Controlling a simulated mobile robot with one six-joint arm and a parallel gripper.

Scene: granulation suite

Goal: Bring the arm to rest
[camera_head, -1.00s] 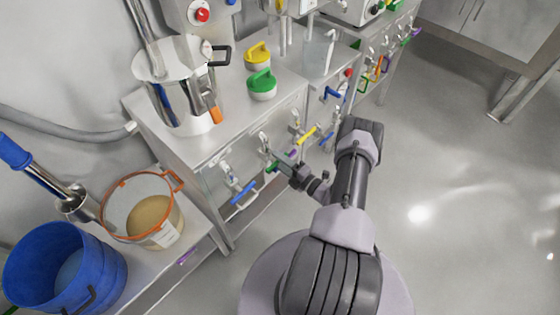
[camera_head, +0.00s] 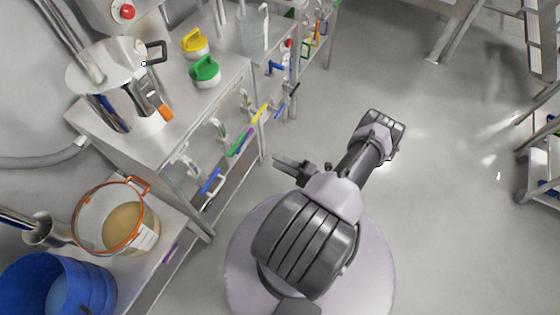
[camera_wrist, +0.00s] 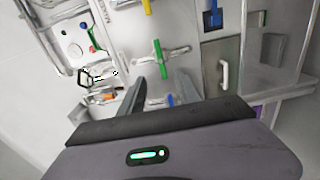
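My gripper (camera_head: 279,160) is in the air in front of the bench front, a little to the right of the hooks with coloured handles. In the wrist view my gripper (camera_wrist: 163,72) shows two dark fingers standing apart with nothing between them. My arm is folded back over my base, its elbow out to the right over open floor. In the wrist view the fingers point towards a green-handled tool (camera_wrist: 157,58) hanging on the bench front; it also hangs there in the head view (camera_head: 240,142). The fingers appear clear of it.
The steel bench (camera_head: 205,105) on the left carries a steel pot (camera_head: 112,75), a yellow-topped (camera_head: 194,44) and a green-topped container (camera_head: 205,72). An orange-rimmed bucket (camera_head: 90,205) and a blue bucket (camera_head: 95,285) stand lower left. A rack (camera_head: 540,70) stands far right. The floor between is clear.

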